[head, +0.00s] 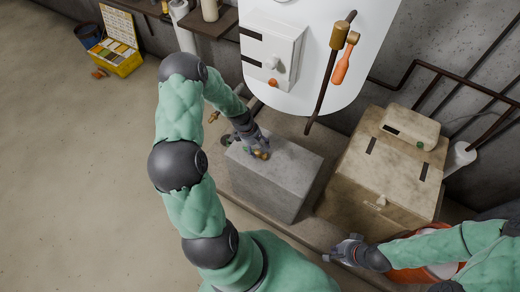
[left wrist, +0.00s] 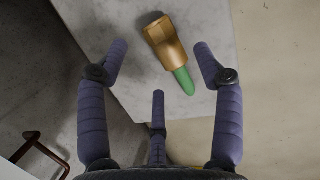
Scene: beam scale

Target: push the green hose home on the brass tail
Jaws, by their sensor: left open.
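The brass tail (left wrist: 162,38) lies on the top of a grey block (head: 281,161), with a short green piece, seemingly the green hose (left wrist: 184,82), sticking out of one end. How far the two overlap cannot be told. My left gripper (left wrist: 160,72) is open, its three fingers spread around the brass and green pieces without visibly touching them. In the head view, my left gripper (head: 258,143) is over the block and partly covers the brass. My right gripper (head: 346,249) is low at the right, by an orange bucket; its fingers are too small to judge.
A tan box (head: 365,185) stands right of the block. A white tank (head: 325,75) with a grey box (head: 271,50) and hanging tools is behind. The orange bucket (head: 408,274) is at lower right. A yellow case (head: 117,50) lies far left.

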